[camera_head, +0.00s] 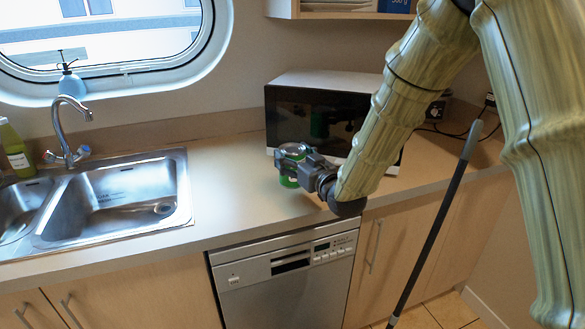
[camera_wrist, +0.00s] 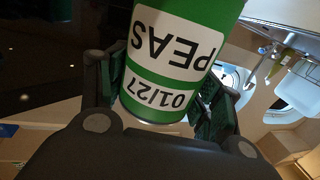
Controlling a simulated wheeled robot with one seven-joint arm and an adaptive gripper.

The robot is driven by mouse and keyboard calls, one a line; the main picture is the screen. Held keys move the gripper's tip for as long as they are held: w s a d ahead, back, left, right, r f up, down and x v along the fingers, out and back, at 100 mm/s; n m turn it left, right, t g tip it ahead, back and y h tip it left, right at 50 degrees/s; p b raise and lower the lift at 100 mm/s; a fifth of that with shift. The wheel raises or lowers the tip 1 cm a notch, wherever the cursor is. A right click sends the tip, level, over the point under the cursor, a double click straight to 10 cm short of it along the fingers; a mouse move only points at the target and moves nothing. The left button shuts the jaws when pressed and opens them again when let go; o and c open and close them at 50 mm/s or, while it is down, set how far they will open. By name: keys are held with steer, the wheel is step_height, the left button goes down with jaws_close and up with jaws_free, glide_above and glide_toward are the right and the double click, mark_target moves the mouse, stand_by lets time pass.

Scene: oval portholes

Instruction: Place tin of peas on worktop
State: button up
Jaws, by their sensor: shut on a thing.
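The tin of peas (camera_wrist: 170,62) is green with a white label reading PEAS and 01/27, and it fills the middle of the wrist view. My gripper (camera_wrist: 160,95) is shut on it, with a dark finger pad on each side. In the head view my gripper (camera_head: 297,160) is over the worktop (camera_head: 235,192), in front of the microwave. A green part of the tin (camera_head: 288,182) shows below the fingers. I cannot tell whether its base touches the worktop.
A black-fronted microwave (camera_head: 322,115) stands behind my gripper. The steel sink (camera_head: 125,195) with its tap (camera_head: 68,130) is to the left, beside a green bottle (camera_head: 15,150). A dishwasher (camera_head: 285,280) is below. A dark pole (camera_head: 435,225) leans at right. Worktop between sink and gripper is clear.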

steer(key=shift+f, duration=1.7)
steer(key=shift+f, duration=0.15)
steer(key=o, duration=1.4)
steer(key=shift+c, duration=0.2)
steer(key=shift+r, duration=0.2)
steer(key=b+v, duration=0.1)
steer(key=v, duration=1.1)
steer(key=shift+s+f, duration=0.1)
steer(key=shift+f, duration=0.05)
